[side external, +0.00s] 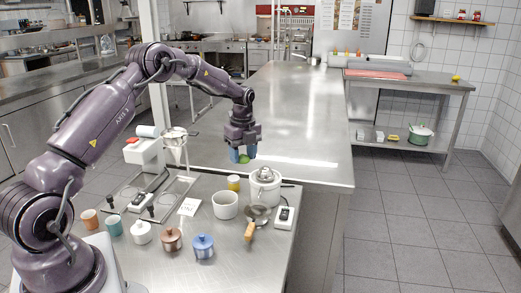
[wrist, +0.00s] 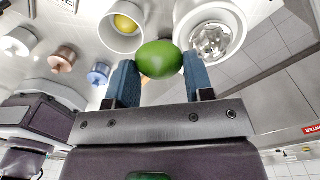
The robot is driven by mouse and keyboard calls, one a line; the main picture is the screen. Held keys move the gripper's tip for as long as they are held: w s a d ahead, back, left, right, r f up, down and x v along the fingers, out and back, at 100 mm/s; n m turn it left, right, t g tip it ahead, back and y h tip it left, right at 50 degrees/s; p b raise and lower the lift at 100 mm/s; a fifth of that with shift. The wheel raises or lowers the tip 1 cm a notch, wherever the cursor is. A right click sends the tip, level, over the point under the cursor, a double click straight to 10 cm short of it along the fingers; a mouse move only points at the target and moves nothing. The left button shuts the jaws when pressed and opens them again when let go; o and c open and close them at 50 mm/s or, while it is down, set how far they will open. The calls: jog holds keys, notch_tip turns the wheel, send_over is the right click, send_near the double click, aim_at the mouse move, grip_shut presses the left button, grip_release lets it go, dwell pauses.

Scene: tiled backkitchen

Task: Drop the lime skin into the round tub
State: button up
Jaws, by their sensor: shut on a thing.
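My gripper (side external: 243,156) is shut on the green lime skin (side external: 244,159), with blue fingers on either side of it. In the wrist view the lime skin (wrist: 158,59) sits between the fingertips (wrist: 160,75). It is held up in the air above the counter, near the juicer and the tub. The round white tub (side external: 225,207) stands on the counter below my gripper and to its left. In the wrist view the tub (wrist: 107,40) is open, up and left of the lime skin, with a yellow piece inside.
A white juicer (side external: 265,190) with a metal top stands right of the tub. White, brown (side external: 172,239) and blue (side external: 203,246) lidded pots stand in front. A strainer with wooden handle (side external: 250,230) lies nearby.

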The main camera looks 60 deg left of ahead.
jog(key=s+f, duration=0.1)
jog(key=s, duration=0.1)
jog(key=s+d+f, duration=0.1)
jog(key=s+f, duration=0.1)
jog(key=s, duration=0.1)
jog(key=s+d+f, duration=0.1)
jog(key=s+f, duration=0.1)
jog(key=shift+s, duration=0.3)
jog(key=shift+w+f+m, duration=0.15)
jog(key=shift+f+m, duration=0.15)
jog(key=shift+f, duration=0.85)
jog(key=o, duration=1.3)
jog(key=shift+r, duration=0.1)
notch_tip(320, 180, up, 4)
jog(key=shift+f, duration=0.1)
